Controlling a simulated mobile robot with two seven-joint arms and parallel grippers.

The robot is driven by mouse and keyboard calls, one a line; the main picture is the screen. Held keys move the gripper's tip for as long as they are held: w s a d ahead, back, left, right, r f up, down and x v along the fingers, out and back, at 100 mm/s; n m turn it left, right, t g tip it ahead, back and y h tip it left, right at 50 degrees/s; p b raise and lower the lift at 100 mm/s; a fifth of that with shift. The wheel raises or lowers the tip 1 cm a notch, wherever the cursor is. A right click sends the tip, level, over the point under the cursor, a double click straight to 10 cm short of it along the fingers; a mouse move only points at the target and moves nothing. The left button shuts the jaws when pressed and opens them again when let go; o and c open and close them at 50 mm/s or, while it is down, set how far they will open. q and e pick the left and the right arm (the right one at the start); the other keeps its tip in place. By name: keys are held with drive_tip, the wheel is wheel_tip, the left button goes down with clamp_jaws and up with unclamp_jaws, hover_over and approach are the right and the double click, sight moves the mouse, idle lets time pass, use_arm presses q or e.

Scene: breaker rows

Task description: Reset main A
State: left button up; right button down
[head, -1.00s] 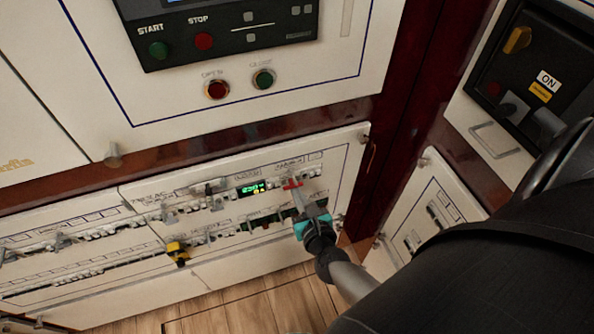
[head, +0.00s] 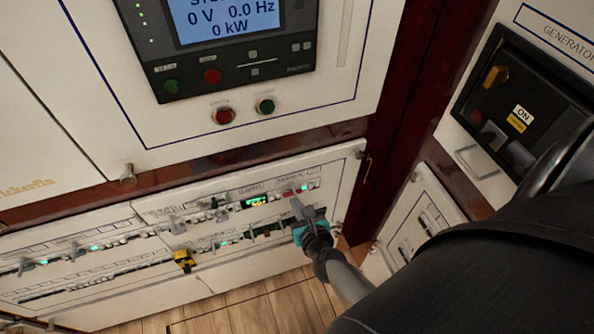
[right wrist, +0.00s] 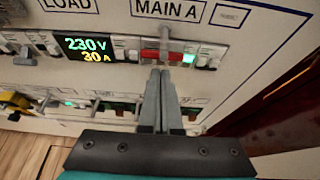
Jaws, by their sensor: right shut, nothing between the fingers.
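The MAIN A breaker (right wrist: 176,57) shows red on both sides of a pale upright piece, under the label "MAIN A" (right wrist: 167,10) in the right wrist view. A green light (right wrist: 190,50) is lit at its right. In the head view the red breaker (head: 288,194) is near the right end of the upper breaker row. My right gripper (right wrist: 160,76) is shut and empty, its fingertips just below the red part; I cannot tell whether they touch. In the head view this gripper (head: 296,204) is below the breaker. My left gripper is not in view.
A lit display (right wrist: 88,48) reading 230 V 30 A is left of the breaker. Other small breakers line both rows. A yellow-and-black piece (head: 184,260) projects from the lower row. A control screen (head: 224,18) and buttons are above; a generator panel (head: 510,90) is at right.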

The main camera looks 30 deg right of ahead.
drive_tip(key=shift+r+p, duration=0.65)
drive_tip(key=shift+r, duration=0.15)
drive_tip(key=v, duration=1.5)
drive_tip(key=shift+s+p, duration=0.15)
drive_tip(key=shift+p, duration=0.3)
drive_tip(key=s+a+f+n+g+y, duration=0.2)
drive_tip(key=s+a+f+n, duration=0.1)
drive_tip(key=f+n, duration=0.7)
drive_tip(key=s+a+f+n+g+y, duration=0.25)
drive_tip(key=f+n, duration=0.45)
drive_tip(key=n, duration=0.4)
drive_tip(key=s+d+f+n+g, duration=0.2)
drive_tip(key=s+f+n, duration=0.3)
drive_tip(key=n, duration=0.5)
drive_tip(key=s+d+f+n+g+h, duration=0.1)
drive_tip(key=s+d+f+n+g, duration=0.1)
drive_tip(key=s+f+n+g, duration=0.3)
drive_tip(key=s+f+n, duration=0.1)
drive_tip(key=s+n, duration=0.3)
drive_tip(key=n, duration=0.1)
drive_tip(key=shift+s+d+f, duration=0.15)
drive_tip(key=shift+s+f, duration=0.15)
drive_tip(key=shift+s, duration=0.05)
